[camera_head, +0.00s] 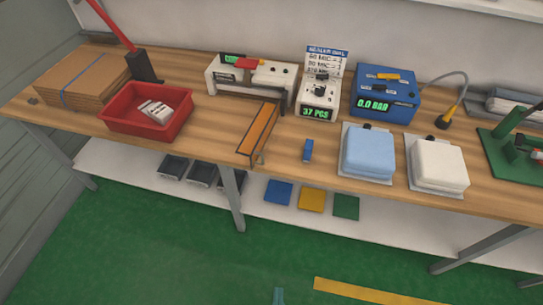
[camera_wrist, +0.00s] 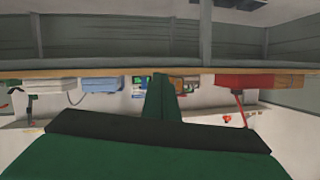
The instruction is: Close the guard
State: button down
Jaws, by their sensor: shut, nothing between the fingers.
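My gripper (camera_wrist: 161,90) shows in the wrist view as dark green fingers pressed together, with nothing between them. It points toward the bench from the front and is apart from everything on it. A long orange panel in a dark frame (camera_head: 258,130), which looks like the guard, sticks out from the white sealer (camera_head: 250,84) toward the bench's front edge in the head view. It lies at an angle to the sealer body. I cannot tell exactly how it is hinged. In the wrist view, my fingers hide part of the bench's middle.
A red bin (camera_head: 147,112) stands left, near flat cardboard (camera_head: 82,80). Right of the panel are a small blue item (camera_head: 308,151), a counter showing 37 PCS (camera_head: 318,96), a blue vacuum box (camera_head: 387,93), a blue pad (camera_head: 368,152) and a white pad (camera_head: 437,164). The front floor is clear.

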jog(key=w+d+f+m+g+y, duration=0.15)
jog(key=w+f+m, duration=0.3)
jog(key=w, duration=0.45)
jog(key=w+d+f+m+y, duration=0.25)
jog(key=w+f+m, duration=0.2)
jog(key=w, duration=0.45)
jog(key=w+d+r+t+y, duration=0.1)
jog(key=w+d+r+y, duration=0.1)
jog(key=w+r+y, duration=0.35)
jog(key=w+d+r+t+y, duration=0.1)
jog(key=w+d+r+y, duration=0.15)
jog(key=w+r, duration=0.55)
jog(key=shift+n+g+h, duration=0.25)
jog(key=shift+n+h, duration=0.05)
jog(key=shift+n, duration=0.2)
jog(key=w+a, duration=0.2)
jog(key=a, duration=0.1)
jog(key=w+a, duration=0.3)
jog(key=w+a+r, duration=0.1)
jog(key=w+a, duration=0.1)
jog(key=a, duration=0.1)
jog(key=shift+w+a, duration=0.15)
jog(key=shift+w, duration=0.1)
